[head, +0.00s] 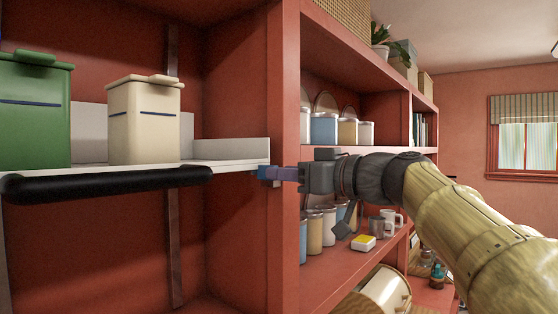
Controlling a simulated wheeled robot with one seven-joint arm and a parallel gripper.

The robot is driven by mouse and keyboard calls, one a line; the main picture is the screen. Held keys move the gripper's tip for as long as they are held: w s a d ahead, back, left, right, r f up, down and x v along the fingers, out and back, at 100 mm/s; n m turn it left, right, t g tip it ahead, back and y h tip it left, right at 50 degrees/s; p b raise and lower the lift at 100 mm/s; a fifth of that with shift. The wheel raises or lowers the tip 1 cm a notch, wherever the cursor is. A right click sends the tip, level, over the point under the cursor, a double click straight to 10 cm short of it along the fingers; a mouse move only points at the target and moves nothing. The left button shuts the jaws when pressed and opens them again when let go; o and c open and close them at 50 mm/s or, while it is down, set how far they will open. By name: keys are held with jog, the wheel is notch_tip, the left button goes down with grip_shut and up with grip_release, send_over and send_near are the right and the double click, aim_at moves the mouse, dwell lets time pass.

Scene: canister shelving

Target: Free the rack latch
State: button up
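The white rack shelf (222,162) sits in the left bay of the red shelving, with a black padded bar (110,182) along its front. A small blue piece (265,172), which looks like the rack latch, is at the rack's right end by the red upright. My gripper (300,174) is at this latch, reaching in from the right in front of the upright. A purple-blue part runs between the latch and the dark gripper body. I cannot tell whether it is latch or fingers, or whether the fingers are closed on it.
A green canister (35,112) and a cream canister (144,122) stand upright on the rack. The red upright (283,80) divides the bays. Right-bay shelves hold several jars, mugs (392,219) and a yellow-topped box (363,242). Space below the rack looks clear.

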jog(key=shift+p+x, duration=0.35)
jog(key=shift+x, duration=0.8)
jog(key=shift+s, duration=0.1)
jog(key=shift+a, duration=0.1)
grip_shut()
